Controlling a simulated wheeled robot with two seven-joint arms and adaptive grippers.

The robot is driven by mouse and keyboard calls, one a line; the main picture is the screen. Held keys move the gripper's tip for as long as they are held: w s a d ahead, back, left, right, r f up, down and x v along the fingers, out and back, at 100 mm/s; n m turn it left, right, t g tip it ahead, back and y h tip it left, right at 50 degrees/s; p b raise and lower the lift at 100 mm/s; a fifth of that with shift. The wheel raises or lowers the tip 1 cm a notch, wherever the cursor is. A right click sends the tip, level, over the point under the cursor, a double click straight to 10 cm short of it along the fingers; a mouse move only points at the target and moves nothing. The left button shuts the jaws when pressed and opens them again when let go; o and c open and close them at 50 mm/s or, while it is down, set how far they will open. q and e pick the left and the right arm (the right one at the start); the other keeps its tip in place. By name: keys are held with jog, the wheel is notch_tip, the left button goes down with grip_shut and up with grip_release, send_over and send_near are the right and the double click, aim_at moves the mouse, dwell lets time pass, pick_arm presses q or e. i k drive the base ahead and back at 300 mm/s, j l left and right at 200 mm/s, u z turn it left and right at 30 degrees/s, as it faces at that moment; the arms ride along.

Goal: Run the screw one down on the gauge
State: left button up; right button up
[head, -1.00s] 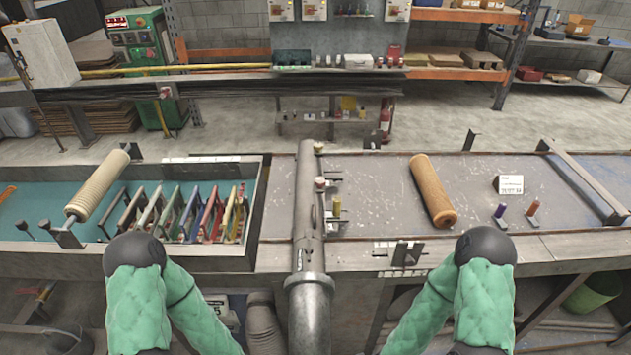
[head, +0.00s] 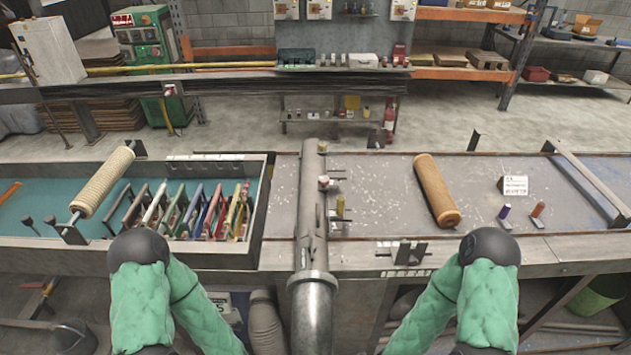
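A small dark notched block (head: 411,252) stands at the front edge of the right bench, over a marked strip; it may be the gauge. A tan mesh roll (head: 103,180) lies tilted on a holder at the left tray. An orange-brown roll (head: 436,190) lies on the right bench. A purple-topped peg (head: 504,212) and an orange-topped peg (head: 538,209) stand at the right, and a yellow-topped peg (head: 340,206) stands beside the pipe. I cannot tell which thing is the screw one. My two green-sleeved arms are folded at the bottom; neither gripper shows.
A thick grey pipe (head: 311,215) crosses between the left tray and the right bench. The left tray (head: 262,200) holds several coloured upright frames. A white label card (head: 515,186) stands at the right. The bench around the orange-brown roll is mostly clear.

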aim_at(323, 180)
jog(key=k+j+u, duration=0.45)
jog(key=k+u, duration=0.2)
jog(key=k+j+u, duration=0.1)
jog(key=j+u, duration=0.15)
jog(key=u, duration=0.15)
